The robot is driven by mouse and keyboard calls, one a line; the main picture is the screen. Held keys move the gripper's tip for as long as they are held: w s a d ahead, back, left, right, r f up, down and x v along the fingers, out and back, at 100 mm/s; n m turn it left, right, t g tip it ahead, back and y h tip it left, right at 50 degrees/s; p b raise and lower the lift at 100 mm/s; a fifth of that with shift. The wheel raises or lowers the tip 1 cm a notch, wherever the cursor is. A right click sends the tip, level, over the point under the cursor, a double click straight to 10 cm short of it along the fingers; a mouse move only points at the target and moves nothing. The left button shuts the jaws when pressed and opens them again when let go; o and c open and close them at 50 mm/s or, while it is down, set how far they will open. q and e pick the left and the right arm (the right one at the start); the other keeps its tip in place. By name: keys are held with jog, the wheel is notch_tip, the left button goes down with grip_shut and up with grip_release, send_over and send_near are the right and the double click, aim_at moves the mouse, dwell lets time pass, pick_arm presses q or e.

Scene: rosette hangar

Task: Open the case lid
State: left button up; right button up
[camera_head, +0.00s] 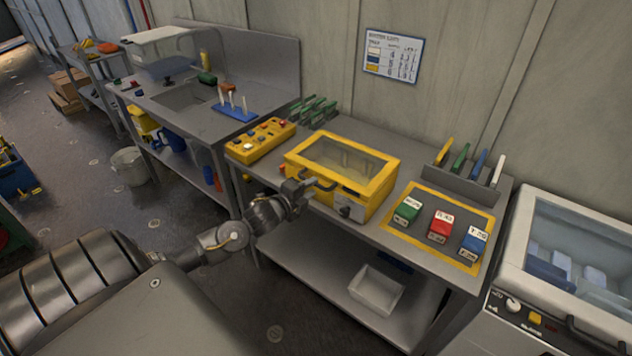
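The yellow case (378,190) stands on the grey workbench, its lid (345,157) down with a clear window in a yellow frame. A dark handle (322,187) shows at the upper front edge of the case, and a dark latch or knob sits on the front face. My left gripper (303,187) reaches in from the left and is at the left end of the handle. I cannot tell whether its fingers are closed around the handle or only beside it. My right gripper is not in view.
A yellow button box (262,140) stands left of the case. Green, red and blue-white boxes (440,227) sit on a yellow-bordered mat to the right. A rack with coloured upright pieces (468,180) is behind them. A white bin (377,290) lies on the lower shelf.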

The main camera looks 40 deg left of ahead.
aim_at(315, 185)
pick_arm(q)
jog(key=shift+x, duration=1.8)
grip_shut()
